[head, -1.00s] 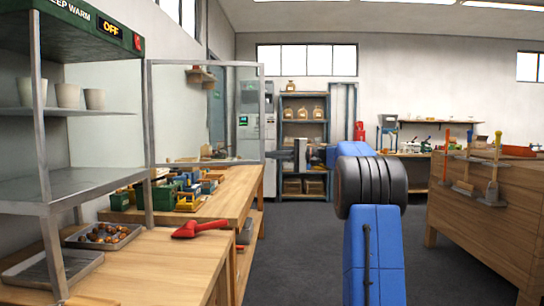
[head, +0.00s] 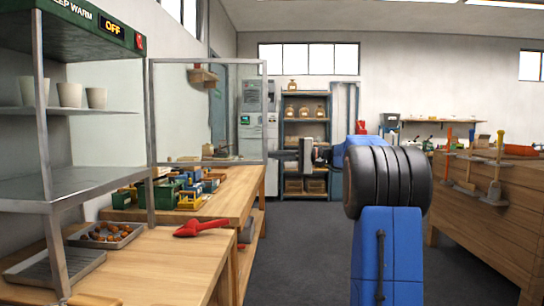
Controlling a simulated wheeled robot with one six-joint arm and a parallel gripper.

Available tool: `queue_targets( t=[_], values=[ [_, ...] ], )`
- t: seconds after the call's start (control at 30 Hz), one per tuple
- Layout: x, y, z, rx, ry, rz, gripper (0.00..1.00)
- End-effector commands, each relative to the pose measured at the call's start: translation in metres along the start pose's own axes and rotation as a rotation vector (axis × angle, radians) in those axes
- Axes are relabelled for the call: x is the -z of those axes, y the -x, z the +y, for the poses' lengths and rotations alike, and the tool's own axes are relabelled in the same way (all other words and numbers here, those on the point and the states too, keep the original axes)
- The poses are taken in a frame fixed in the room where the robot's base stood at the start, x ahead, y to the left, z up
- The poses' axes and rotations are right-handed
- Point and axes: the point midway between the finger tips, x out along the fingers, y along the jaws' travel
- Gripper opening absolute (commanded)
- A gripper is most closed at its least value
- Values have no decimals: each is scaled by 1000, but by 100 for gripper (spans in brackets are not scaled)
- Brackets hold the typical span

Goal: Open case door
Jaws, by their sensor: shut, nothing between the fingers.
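The keep-warm case (head: 62,190) stands at the left, with metal shelves and a green top reading OFF. A glass panel in a grey metal frame (head: 150,140), which looks like its door, stands out to the right from the case's far post. The near side of the case looks open, and its shelves show unobstructed. My gripper (head: 304,157) is to the right of the panel's right edge, apart from it in the picture. It is small in view and partly hidden behind my arm's black joint; it is shut and empty.
White cups (head: 70,94) stand on the case's upper shelf. A tray of chestnuts (head: 132,239) and a red scoop (head: 200,228) lie on the wooden counter (head: 165,265). A wooden bench (head: 480,225) stands right. Dark floor (head: 300,260) between them is clear.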

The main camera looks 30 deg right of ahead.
Motion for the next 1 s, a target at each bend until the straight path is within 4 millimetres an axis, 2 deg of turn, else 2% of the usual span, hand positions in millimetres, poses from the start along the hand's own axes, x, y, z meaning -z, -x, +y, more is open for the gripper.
queue_targets(
  t=[0.53,1.0],
  values=[
    [-56,17,1,-2,0,133,0],
    [-62,19,2,-2,0,151,0]
  ],
)
